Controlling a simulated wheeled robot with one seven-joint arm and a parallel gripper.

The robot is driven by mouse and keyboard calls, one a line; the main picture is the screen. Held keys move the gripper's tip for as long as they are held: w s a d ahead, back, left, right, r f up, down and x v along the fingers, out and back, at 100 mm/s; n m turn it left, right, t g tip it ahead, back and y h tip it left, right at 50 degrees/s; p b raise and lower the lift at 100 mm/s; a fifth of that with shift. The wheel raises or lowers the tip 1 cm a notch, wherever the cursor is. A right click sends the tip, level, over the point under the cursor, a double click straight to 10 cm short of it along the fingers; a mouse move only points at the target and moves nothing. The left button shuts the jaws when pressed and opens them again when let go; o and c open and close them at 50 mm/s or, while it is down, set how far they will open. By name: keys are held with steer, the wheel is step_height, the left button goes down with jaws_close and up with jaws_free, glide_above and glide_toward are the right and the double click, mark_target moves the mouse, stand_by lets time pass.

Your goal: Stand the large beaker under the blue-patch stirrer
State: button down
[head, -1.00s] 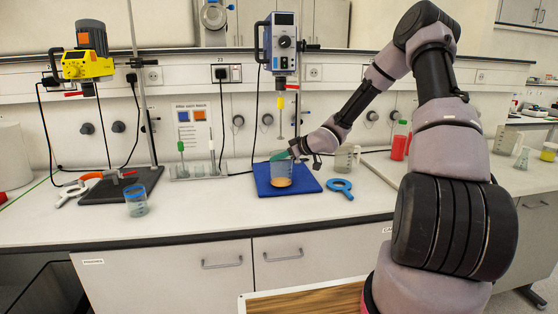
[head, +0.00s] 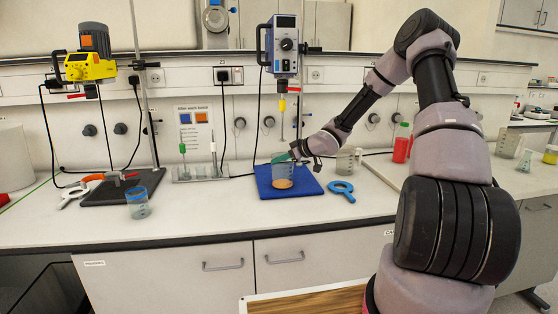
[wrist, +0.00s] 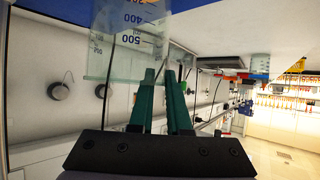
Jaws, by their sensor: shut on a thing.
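The large beaker (head: 282,172) is clear with orange-brown liquid in its bottom. It is upright over the blue mat (head: 310,187); I cannot tell whether its base touches. The blue-and-white stirrer (head: 284,45) hangs above on its stand, its thin shaft (head: 282,122) ending about over the beaker's rim. My gripper (head: 295,154) is at the beaker's upper right side, shut on its wall. In the wrist view the green fingers (wrist: 168,80) close on the graduated wall of the beaker (wrist: 125,35); their tips are partly hidden behind it.
A yellow stirrer (head: 90,66) stands over a black mat (head: 122,188) at left. A small beaker (head: 138,204) is in front of it. A blue ring tool (head: 341,190) lies right of the blue mat, with another beaker (head: 347,160) behind. A red bottle (head: 401,148) stands further right.

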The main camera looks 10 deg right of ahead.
steer(key=c, duration=0.8)
jaws_free()
steer(key=s+d+r+m+h, duration=0.45)
steer(key=s+d+r, duration=0.25)
steer(key=s+r, duration=0.3)
steer(key=s+d+r+m+h, duration=0.3)
steer(key=s+d+r+h, duration=0.3)
steer(key=s+d+r, duration=0.4)
steer(key=s+a+r+m+y, duration=0.2)
steer(key=s+a+r+m, duration=0.1)
steer(key=s, duration=0.7)
steer(key=s+a+r+m+g+y, duration=0.1)
steer(key=s+a+r+m, duration=0.2)
steer(key=s, duration=0.8)
steer(key=a+r, duration=0.2)
steer(key=a, duration=0.1)
steer(key=shift+s+a+y, duration=0.2)
steer(key=shift+s+y, duration=0.05)
steer(key=shift+y, duration=0.1)
